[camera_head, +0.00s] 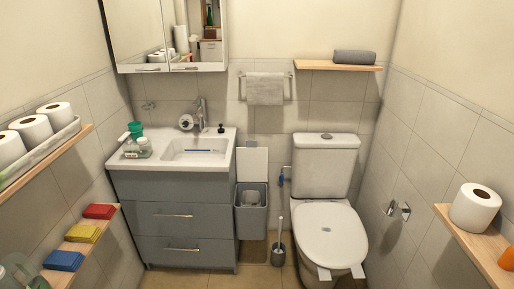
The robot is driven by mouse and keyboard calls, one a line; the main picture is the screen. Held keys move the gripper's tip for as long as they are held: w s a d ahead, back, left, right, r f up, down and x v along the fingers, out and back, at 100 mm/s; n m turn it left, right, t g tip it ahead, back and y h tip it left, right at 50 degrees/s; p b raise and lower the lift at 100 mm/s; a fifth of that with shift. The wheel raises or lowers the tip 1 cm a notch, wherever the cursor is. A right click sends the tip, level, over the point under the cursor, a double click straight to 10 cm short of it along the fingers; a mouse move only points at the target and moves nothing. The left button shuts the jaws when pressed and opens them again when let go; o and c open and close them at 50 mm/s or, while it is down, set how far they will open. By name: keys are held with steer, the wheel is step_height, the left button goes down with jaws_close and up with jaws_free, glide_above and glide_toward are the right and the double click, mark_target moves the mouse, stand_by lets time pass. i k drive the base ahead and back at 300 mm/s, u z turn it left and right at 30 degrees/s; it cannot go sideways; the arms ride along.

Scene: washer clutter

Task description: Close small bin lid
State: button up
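The small grey bin (250,223) hangs low between the vanity cabinet and the toilet. Its pale lid (252,162) stands upright behind the opening, so the bin is open. A grey shape shows inside the bin, too small to tell what it is. Two small pale tips at the bottom edge, in front of the toilet, appear to be my gripper (340,272). They are apart with nothing visible between them. The gripper is to the right of the bin and lower in the picture; the rest of it is out of view.
The toilet (328,232) stands right of the bin, with a toilet brush (279,250) between them. The vanity cabinet (181,222) is close on the bin's left. Wall shelves with paper rolls, coloured cloths and bottles jut in at both sides.

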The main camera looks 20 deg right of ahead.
mark_target(252, 161)
steer(key=k, duration=0.9)
steer(key=u, duration=0.35)
steer(key=i, duration=1.5)
steer(key=z, duration=0.6)
steer(key=i, duration=0.75)
steer(key=z, duration=0.45)
